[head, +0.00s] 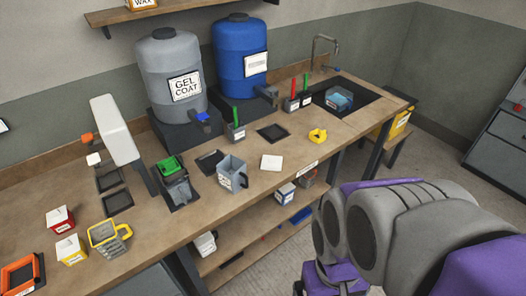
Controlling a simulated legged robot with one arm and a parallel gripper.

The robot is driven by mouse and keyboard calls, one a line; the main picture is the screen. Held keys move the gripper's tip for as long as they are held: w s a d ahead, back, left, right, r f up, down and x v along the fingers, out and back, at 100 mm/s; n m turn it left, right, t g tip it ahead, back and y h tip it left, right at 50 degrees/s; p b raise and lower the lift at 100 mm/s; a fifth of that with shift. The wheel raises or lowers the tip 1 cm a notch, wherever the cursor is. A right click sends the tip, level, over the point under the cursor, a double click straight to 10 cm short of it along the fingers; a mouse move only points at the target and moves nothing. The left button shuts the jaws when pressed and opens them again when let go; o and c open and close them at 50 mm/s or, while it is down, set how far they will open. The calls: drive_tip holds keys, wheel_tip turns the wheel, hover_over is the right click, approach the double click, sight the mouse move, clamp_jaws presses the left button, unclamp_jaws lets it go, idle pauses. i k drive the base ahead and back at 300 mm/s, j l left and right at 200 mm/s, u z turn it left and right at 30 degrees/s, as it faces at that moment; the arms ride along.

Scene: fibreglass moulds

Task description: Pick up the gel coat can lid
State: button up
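A large grey drum labelled GEL COAT (172,75) stands on a dark stand at the back of the workbench. No lid in view is marked as the gel coat can lid. A flat white square piece (271,162) lies on the bench near the front edge, just right of a grey jug with a label (232,173). It may be a lid, but I cannot tell. Flat dark square pieces lie behind it (272,132) and left of the jug (209,161). My arm fills the lower right; I cannot make out my gripper's fingers.
The wooden workbench (150,232) holds a blue drum (240,58), a yellow piece (317,135), a green-topped device (172,178), a yellow mug-like container (108,238) and small cartons. A sink (340,98) is at the far end. A shelf (225,262) runs below.

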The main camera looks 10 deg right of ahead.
sight(268, 162)
drive_tip(key=i+j+z, duration=0.1)
drive_tip(key=i, duration=0.4)
drive_tip(key=i+j+z, duration=0.1)
drive_tip(key=i+j, duration=0.2)
drive_tip(key=i, duration=0.15)
